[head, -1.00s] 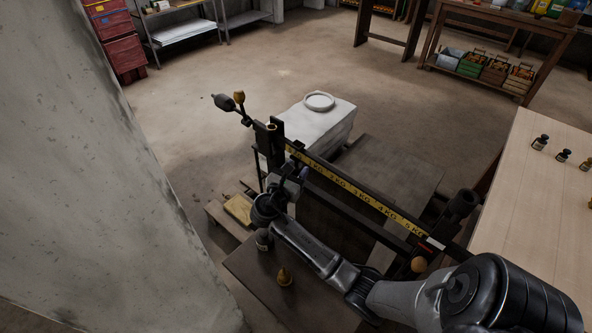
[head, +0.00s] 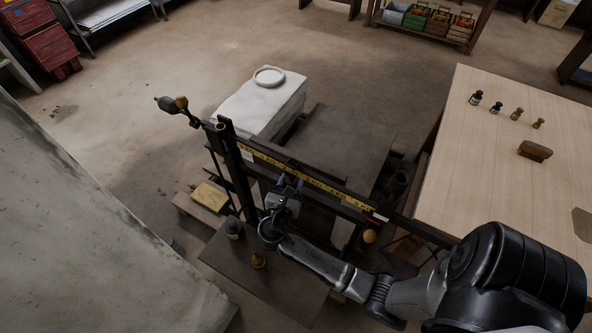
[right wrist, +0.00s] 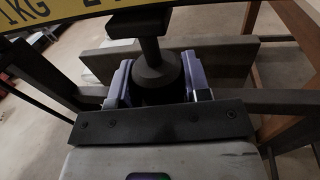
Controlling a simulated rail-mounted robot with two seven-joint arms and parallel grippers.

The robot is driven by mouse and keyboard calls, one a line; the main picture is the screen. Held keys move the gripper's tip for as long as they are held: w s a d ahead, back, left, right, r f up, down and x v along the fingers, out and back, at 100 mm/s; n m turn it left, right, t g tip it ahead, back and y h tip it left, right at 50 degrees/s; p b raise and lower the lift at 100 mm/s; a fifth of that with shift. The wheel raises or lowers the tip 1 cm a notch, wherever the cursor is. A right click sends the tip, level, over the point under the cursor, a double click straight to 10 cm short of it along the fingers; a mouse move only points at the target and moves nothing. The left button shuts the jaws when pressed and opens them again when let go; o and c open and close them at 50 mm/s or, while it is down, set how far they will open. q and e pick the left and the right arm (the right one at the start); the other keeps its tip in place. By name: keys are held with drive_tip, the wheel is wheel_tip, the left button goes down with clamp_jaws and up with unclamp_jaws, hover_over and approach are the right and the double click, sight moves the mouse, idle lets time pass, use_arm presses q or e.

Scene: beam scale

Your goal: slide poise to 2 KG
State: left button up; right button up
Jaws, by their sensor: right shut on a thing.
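The beam scale's yellow strip (head: 325,188) runs from upper left to lower right in the head view, with kilogram marks. My right gripper (head: 290,184) is below the strip, left of its middle. In the right wrist view, its purple fingers (right wrist: 155,80) are shut on the dark poise (right wrist: 155,62), one on each side. My left gripper is not in view.
A dark upright post (head: 236,165) stands at the beam's left end. A white block (head: 285,105) is behind the beam. A pale wooden table (head: 480,170) with small weights is at right.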

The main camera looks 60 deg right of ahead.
drive_tip(key=o, duration=1.3)
drive_tip(key=shift+a, duration=0.45)
drive_tip(key=b+v, duration=0.1)
drive_tip(key=v, duration=1.2)
drive_tip(key=shift+b, duration=0.4)
drive_tip(key=shift+d, duration=0.1)
